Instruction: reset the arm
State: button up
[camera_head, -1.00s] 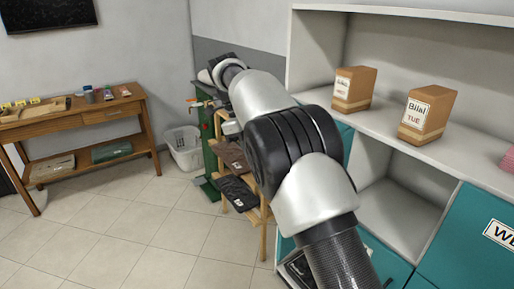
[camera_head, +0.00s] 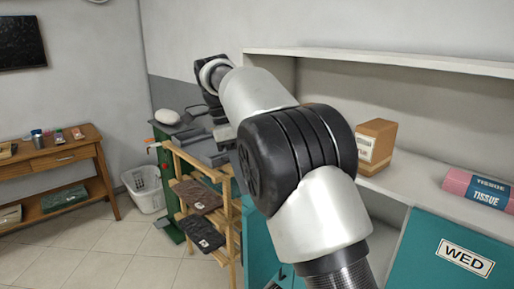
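My arm reaches from the bottom right up and away to the upper left, in front of the white shelf. Its far end (camera_head: 212,80), a dark part with a pale ring, hangs near the green stand. My gripper's fingers cannot be made out there, so whether they are open or shut does not show. No held object is visible.
A green stand (camera_head: 163,170) and a wooden rack (camera_head: 232,235) with dark folded clothes are below the arm's end. A brown box (camera_head: 378,133), partly behind my arm, and a pink tissue pack (camera_head: 478,189) are on the shelf. Open tiled floor (camera_head: 110,255) lies left.

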jog(key=s+d+r+n+t+y+p, duration=0.1)
jog(key=s+d+r+n+t, duration=0.1)
jog(key=s+d+r+n, duration=0.45)
jog(key=s+d+r+n+t+y, duration=0.1)
jog(key=s+d+n+y, duration=0.15)
jog(key=s+d, duration=0.5)
jog(key=s+d+f+n+t, duration=0.1)
jog(key=s+d+f+n, duration=0.2)
jog(key=s, duration=0.3)
jog(key=s+d+f+n+t+p, duration=0.1)
jog(key=s+d+f+n+t, duration=0.1)
jog(key=s+d+f+n, duration=0.1)
jog(key=s+f+n, duration=0.1)
jog(key=s+n, duration=0.1)
jog(key=s, duration=0.1)
jog(key=shift+s+d+f+n+h, duration=0.3)
jog(key=shift+d+h, duration=0.05)
jog(key=shift+w, duration=0.1)
